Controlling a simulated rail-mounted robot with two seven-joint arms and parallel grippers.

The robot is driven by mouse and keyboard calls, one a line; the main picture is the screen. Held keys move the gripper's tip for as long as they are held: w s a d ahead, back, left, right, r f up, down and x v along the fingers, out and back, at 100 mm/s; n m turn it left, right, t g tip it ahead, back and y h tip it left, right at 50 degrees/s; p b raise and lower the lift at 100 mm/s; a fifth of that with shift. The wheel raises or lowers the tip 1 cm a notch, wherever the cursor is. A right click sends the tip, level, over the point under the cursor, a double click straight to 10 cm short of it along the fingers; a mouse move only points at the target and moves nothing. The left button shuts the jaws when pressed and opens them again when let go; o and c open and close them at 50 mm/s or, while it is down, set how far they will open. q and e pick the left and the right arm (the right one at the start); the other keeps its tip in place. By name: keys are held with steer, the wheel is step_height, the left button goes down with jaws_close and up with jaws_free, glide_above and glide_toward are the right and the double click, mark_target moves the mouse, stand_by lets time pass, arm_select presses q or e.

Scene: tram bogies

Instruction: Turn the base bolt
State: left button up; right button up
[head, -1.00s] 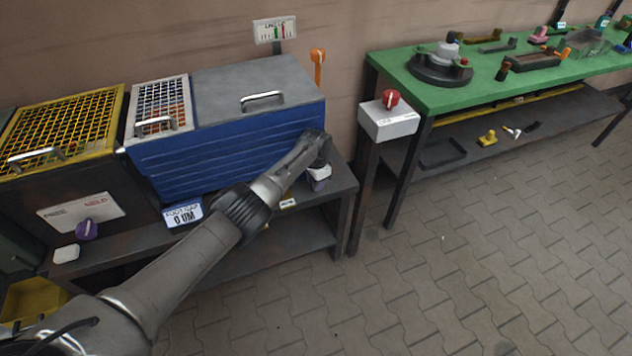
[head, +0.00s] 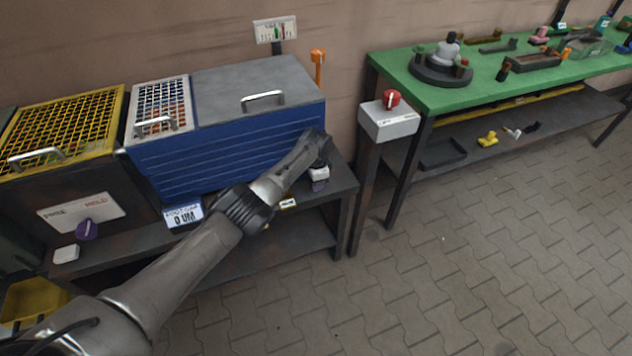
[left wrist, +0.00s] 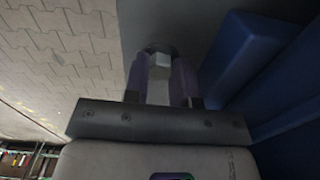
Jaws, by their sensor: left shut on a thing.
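My left arm reaches across the front of the blue cabinet (head: 225,150) in the head view. Its left gripper (head: 319,185) points down near the right end of the dark bench (head: 342,190). In the left wrist view the purple fingers of the left gripper (left wrist: 160,82) are shut on a small pale bolt head, which I take to be the base bolt (left wrist: 161,59). A dark round edge shows just beyond the fingertips. The bolt's lower part is hidden, and in the head view my gripper hides it. My right gripper is in neither view.
The blue cabinet wall stands close beside the left gripper. A small display (head: 183,214) reading 0 stands at the bench front. A grey box with a red knob (head: 391,99) stands to the right, before a green table (head: 480,85). The paved floor (head: 470,260) is clear.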

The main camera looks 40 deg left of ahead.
arm_select(q)
steer(key=o, duration=0.9)
steer(key=shift+r+p, duration=0.4)
steer(key=shift+r, duration=0.15)
steer(key=shift+r+p, duration=3.55)
steer(key=shift+r, duration=2.85)
